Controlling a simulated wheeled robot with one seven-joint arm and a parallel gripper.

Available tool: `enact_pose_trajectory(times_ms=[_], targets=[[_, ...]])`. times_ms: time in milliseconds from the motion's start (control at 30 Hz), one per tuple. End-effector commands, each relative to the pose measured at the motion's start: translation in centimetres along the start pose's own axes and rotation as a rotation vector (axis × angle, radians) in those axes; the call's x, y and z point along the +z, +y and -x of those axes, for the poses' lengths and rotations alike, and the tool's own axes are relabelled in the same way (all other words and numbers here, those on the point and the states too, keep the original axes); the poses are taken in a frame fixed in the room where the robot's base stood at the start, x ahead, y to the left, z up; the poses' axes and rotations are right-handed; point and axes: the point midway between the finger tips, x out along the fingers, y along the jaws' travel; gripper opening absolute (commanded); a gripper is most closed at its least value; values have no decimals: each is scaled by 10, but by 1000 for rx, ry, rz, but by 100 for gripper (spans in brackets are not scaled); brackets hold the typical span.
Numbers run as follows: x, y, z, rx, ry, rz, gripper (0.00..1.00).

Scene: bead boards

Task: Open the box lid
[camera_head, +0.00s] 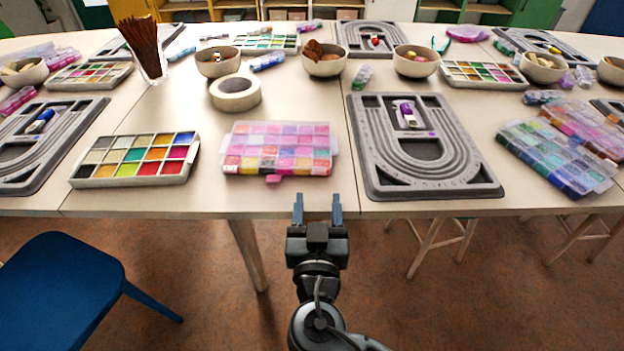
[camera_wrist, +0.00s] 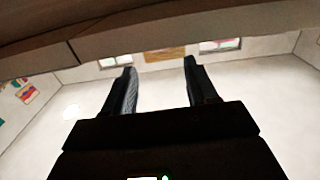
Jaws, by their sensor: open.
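The box (camera_head: 278,149) is a clear plastic bead case with pink, orange and purple compartments. It lies flat near the table's front edge, and its lid looks closed. A pink latch tab (camera_head: 273,179) sticks out at its front. My gripper (camera_head: 318,208) is open and empty, in front of the table edge and a little right of the latch, apart from the box. In the wrist view my two fingers (camera_wrist: 160,85) are spread with nothing between them, and the box does not show there.
A grey bead board (camera_head: 479,188) lies right of the box, and an open paint-like tray (camera_head: 88,182) lies left. A tape roll (camera_head: 235,93) sits behind the box. The table's underside edge (camera_wrist: 215,33) crosses the wrist view. A blue chair (camera_head: 60,290) stands at front left.

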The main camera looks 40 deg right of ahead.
Motion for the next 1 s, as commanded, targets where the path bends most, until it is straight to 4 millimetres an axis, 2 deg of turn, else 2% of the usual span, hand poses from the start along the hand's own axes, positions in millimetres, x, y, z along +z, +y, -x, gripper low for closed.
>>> enact_pose_trajectory(times_ms=[200,433,833,1000], targets=[[-2,0,-34,2,0,0,57],[-1,0,-62,0,-2,1,57],[0,0,-69,-1,-2,1,56],[0,0,-69,-1,-2,1,40]])
